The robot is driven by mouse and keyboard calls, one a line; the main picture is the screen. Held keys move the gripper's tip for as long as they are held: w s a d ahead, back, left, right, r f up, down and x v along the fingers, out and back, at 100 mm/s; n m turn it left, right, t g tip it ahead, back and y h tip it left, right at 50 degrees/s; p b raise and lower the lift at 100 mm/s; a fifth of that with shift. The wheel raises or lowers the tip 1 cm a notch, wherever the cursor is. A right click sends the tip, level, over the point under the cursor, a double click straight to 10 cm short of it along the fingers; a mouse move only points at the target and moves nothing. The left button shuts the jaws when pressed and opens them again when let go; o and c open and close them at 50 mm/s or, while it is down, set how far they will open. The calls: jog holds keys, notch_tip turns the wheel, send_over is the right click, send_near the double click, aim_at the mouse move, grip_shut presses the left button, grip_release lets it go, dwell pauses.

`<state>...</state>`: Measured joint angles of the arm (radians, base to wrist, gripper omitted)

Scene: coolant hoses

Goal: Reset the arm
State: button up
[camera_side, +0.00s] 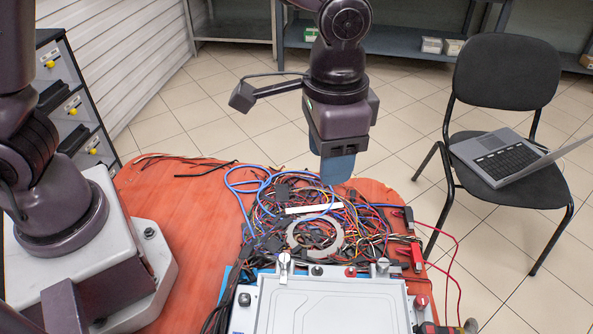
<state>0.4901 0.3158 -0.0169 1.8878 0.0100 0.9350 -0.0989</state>
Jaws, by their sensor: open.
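My gripper (337,170) hangs above the orange table, pointing down, at the far side of a heap of tangled cables. It has blue fingers and is open. I see nothing held between the fingers. The fingertips look to be just over the cable heap or slightly behind it; the exact gap cannot be told from this view. My arm reaches in from the top of the picture.
The cable heap (270,222) has a grey ring (316,235) on it. A light grey case (330,305) stands in front. Bare orange table (180,215) lies to the left. A black chair (507,72) with a laptop (497,158) stands at right.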

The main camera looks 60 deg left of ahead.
jog(key=s+a+r+n+t, duration=0.2)
jog(key=s+a+r, duration=0.3)
jog(key=a, duration=0.4)
jog(key=s+a+r+n+t, duration=0.2)
jog(key=s+a+r+t, duration=0.1)
jog(key=s+a+r, duration=0.3)
jog(key=s+a, duration=0.2)
jog(key=a, duration=0.1)
jog(key=shift+s+n+t, duration=0.25)
jog(key=shift+n+t, duration=0.05)
jog(key=shift+n, duration=0.1)
